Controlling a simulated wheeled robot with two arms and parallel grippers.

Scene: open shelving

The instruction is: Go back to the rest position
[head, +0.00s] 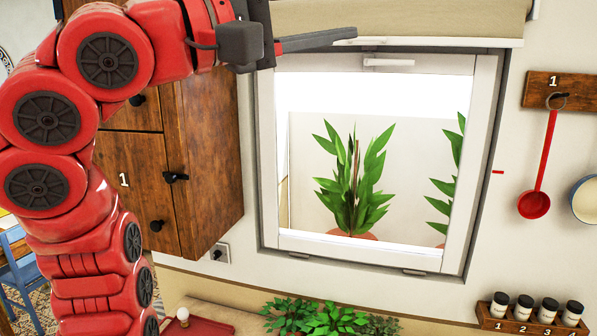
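My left gripper (340,37) is at the top of the head view, in front of the window's upper edge. My red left arm rises along the left side and bends over at the top. The dark fingers point right and are seen edge-on, so I cannot tell whether they are open or shut. Nothing is visible held in them. My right gripper is out of view.
The wooden cabinet (206,140) is behind my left arm, beside the window (483,165). A red ladle (534,204) hangs at right above a rack (530,323) of several jars. Green plants (320,316) stand below the window.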

